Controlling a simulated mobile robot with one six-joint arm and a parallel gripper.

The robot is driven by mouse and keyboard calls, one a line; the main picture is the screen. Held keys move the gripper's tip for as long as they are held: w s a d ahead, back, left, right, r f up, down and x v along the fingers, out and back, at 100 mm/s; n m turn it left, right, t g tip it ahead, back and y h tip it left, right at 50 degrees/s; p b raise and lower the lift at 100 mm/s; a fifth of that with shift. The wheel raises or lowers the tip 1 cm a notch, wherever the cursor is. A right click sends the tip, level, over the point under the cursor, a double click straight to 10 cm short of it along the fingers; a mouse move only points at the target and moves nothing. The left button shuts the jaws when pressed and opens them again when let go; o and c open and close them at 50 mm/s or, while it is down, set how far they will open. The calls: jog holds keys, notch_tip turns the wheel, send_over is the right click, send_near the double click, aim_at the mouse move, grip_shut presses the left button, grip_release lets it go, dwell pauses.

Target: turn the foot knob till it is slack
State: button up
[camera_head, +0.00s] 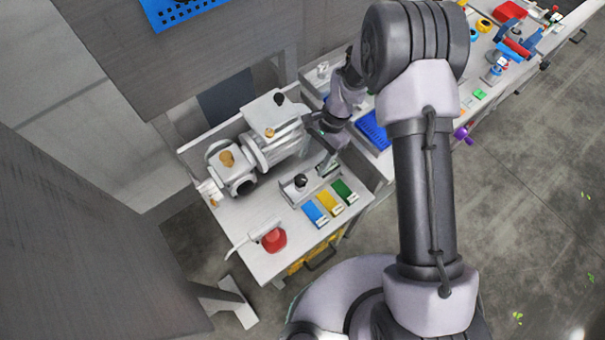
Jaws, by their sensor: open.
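A black knob (300,180) stands on a low grey metal piece on the white bench; I take it to be the foot knob, but the view is too small to be sure. My gripper (327,163) is open, above and to the right of this knob and apart from it. Its fingers are small in the picture, and nothing shows between them. A white and grey machine (270,145) stands behind and to the left of the knob. Another black knob (280,99) is on top of the machine. Whether the foot knob is tight or slack cannot be seen.
Blue (314,213), yellow (330,201) and green (344,190) blocks lie in front of the knob. A red round thing (273,239) is at the bench's front left. A blue tray (374,131) lies right of my gripper. My arm hides part of the bench.

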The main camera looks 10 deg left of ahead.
aim_at(301, 179)
jog(key=s+a+f, duration=0.1)
jog(key=s+f, duration=0.1)
jog(key=f, duration=0.1)
jog(key=s+a+f+b, duration=0.1)
jog(key=shift+s+a+f, duration=0.2)
jog(key=shift+a+f, duration=0.1)
jog(key=shift+f, duration=0.05)
jog(key=shift+c, duration=0.2)
